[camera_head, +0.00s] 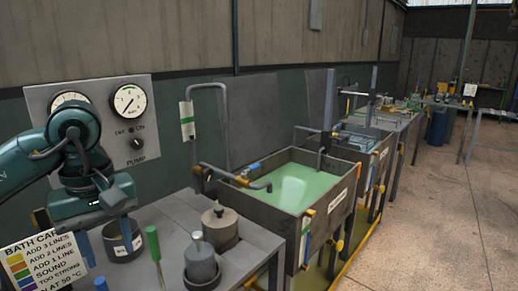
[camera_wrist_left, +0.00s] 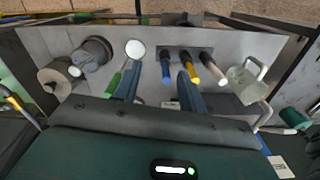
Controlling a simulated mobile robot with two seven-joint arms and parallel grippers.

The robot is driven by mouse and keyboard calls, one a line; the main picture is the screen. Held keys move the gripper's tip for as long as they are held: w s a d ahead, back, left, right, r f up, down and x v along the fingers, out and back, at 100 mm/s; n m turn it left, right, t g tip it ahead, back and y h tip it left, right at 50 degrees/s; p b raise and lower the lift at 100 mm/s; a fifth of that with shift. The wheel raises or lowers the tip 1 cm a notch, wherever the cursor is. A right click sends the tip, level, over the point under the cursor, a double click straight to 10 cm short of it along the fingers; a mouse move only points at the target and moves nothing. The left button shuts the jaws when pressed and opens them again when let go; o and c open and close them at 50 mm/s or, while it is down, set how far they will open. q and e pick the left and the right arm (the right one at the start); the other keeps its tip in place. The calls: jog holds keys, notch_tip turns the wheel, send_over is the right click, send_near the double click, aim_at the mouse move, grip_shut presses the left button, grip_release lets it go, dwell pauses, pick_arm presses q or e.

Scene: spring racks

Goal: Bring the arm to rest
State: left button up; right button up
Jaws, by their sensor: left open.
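My left arm comes in from the left in the head view, a teal arm in front of the gauge panel. My left gripper (camera_head: 107,246) points down over the near end of the grey bench (camera_head: 172,212). In the left wrist view its two blue fingers (camera_wrist_left: 157,72) stand apart with nothing held between them. Blue-handled (camera_wrist_left: 165,70) and yellow-handled (camera_wrist_left: 190,66) tools show beyond the fingertips; the exact gap to them cannot be told. A green-handled tool (camera_wrist_left: 114,83) is beside one finger. My right gripper is in neither view.
A bath card (camera_head: 42,262) stands at the lower left. A tank of green liquid (camera_head: 315,216) stands to the right. Open floor (camera_head: 430,220) lies beyond. A clear jug (camera_wrist_left: 246,80) shows in the wrist view.

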pick_arm(q)
jog(key=s+d+f+n+g+h, duration=0.1)
jog(key=s+d+f+g+h, duration=0.15)
jog(key=d, duration=0.35)
jog(key=s+d+f+n+g+h, duration=0.1)
jog(key=s+d+h, duration=0.1)
jog(key=d+h, duration=0.3)
jog(key=s+d+f+n+g+h, duration=0.1)
jog(key=s+d+f+g+h, duration=0.15)
jog(key=d, duration=0.45)
jog(key=w+d+r+n+t+h, duration=0.1)
jog(key=d+r+n+t+h, duration=0.4)
jog(key=n+h, duration=0.85)
jog(key=w+a+f+n+t+y, duration=0.35)
jog(key=f+n+t+y, duration=0.45)
jog(key=n, duration=0.8)
jog(key=w+a+f+n+t+y, duration=0.35)
jog(key=f+n+t, duration=0.25)
jog(key=n+t, duration=0.7)
jog(key=s+a+f+n+g+y, duration=0.3)
jog(key=s+f+n, duration=0.3)
jog(key=f, duration=0.5)
jog(key=s+a+f+n+g+y, duration=0.4)
jog(key=s+f+n+g+y, duration=0.1)
jog(key=f+n, duration=0.5)
jog(key=shift+s+f+g+y, duration=0.4)
jog(key=shift+s+g, duration=0.3)
jog(key=shift+s, duration=0.55)
